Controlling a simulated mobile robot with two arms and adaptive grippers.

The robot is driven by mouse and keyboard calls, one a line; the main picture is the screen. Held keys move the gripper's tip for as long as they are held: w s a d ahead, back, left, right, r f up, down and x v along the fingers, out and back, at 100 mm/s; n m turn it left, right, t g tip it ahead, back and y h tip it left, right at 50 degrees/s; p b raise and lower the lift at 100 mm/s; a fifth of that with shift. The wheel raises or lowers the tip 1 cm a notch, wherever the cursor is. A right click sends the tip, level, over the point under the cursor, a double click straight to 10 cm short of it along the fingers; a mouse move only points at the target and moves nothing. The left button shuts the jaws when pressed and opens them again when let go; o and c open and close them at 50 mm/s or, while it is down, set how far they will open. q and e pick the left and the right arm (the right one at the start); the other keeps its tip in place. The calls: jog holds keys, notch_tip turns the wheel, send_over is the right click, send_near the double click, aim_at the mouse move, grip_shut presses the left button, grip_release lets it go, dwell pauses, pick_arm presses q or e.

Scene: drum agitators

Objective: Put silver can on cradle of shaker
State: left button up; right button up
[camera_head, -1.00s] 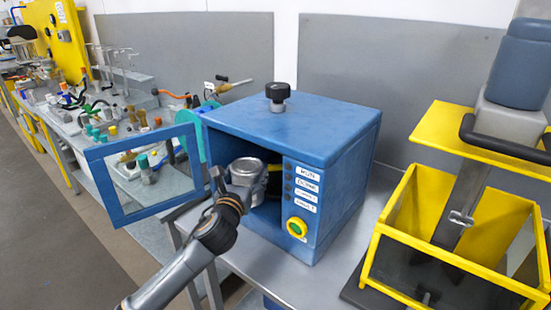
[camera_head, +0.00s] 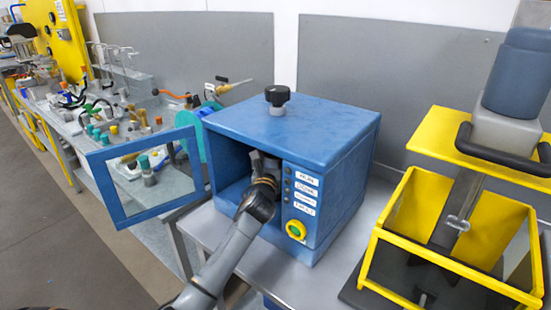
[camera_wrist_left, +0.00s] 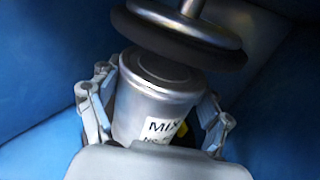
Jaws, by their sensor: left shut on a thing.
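The blue shaker (camera_head: 310,130) stands on the bench with its windowed door (camera_head: 145,175) swung open to the left. My left gripper (camera_head: 264,165) reaches inside its opening. In the left wrist view, the gripper's fingers (camera_wrist_left: 155,112) are shut on the silver can (camera_wrist_left: 153,88), one on each side. The can has a white label reading "MIX" and looks roughly upright. A black-rimmed clamp disc (camera_wrist_left: 180,38) on a metal shaft is just over the can's lid. Contact with the cradle is hidden. My right gripper is out of view.
A black knob (camera_head: 277,97) tops the shaker; labels and a green-and-yellow button (camera_head: 296,229) are on its front. A yellow-framed machine (camera_head: 450,240) stands at right. Cluttered benches (camera_head: 110,120) run along the left. The cavity walls are close around my gripper.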

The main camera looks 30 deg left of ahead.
pick_arm(q)
jog(key=shift+s+r, duration=0.15)
jog(key=o, duration=1.2)
jog(key=shift+f, duration=0.25)
jog(key=shift+r, duration=0.2)
jog(key=shift+s+d+f, duration=0.1)
jog(key=shift+s, duration=0.1)
jog(key=shift+b+v, duration=0.5)
jog(key=shift+v, duration=2.95)
jog(key=shift+s, duration=0.1)
